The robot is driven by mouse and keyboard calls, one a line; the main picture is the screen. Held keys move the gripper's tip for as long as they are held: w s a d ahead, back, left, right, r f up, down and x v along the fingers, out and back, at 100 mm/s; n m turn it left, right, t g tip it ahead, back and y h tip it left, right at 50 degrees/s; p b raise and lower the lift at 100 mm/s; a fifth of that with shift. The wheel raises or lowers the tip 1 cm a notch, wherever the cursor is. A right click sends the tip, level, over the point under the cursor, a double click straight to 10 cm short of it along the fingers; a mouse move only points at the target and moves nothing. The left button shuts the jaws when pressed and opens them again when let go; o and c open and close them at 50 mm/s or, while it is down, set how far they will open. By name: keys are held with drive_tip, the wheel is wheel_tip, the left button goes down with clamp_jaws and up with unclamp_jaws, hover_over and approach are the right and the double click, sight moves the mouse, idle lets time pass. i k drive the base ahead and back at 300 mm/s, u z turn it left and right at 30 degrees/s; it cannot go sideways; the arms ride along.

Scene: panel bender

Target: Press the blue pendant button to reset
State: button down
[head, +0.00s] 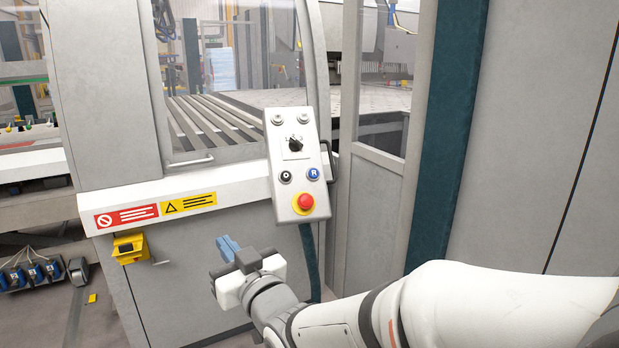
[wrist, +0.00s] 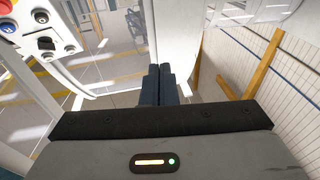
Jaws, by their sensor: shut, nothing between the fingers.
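The grey pendant box (head: 296,160) hangs on the front of the machine in the head view. Its blue button (head: 313,174) is on the right, beside a black button (head: 285,177) and above a red emergency stop (head: 305,202) on a yellow ring. A black rotary switch (head: 295,145) sits higher up. My gripper (head: 228,246) is below and left of the pendant, apart from it. In the wrist view, my gripper (wrist: 158,86) has its fingers together and empty. The blue button (wrist: 8,28) also shows at the upper left there, near the partly cut-off red stop (wrist: 4,7).
The machine's front ledge (head: 240,184) carries red and yellow warning labels (head: 157,209). A yellow box (head: 130,247) is fixed below it. A black handle (head: 329,160) stands right of the pendant. A teal post (head: 446,140) and grey panels are farther right. The space before the pendant looks clear.

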sight(313, 173)
drive_tip(key=u, duration=0.05)
drive_tip(key=i, duration=0.55)
drive_tip(key=z, duration=0.75)
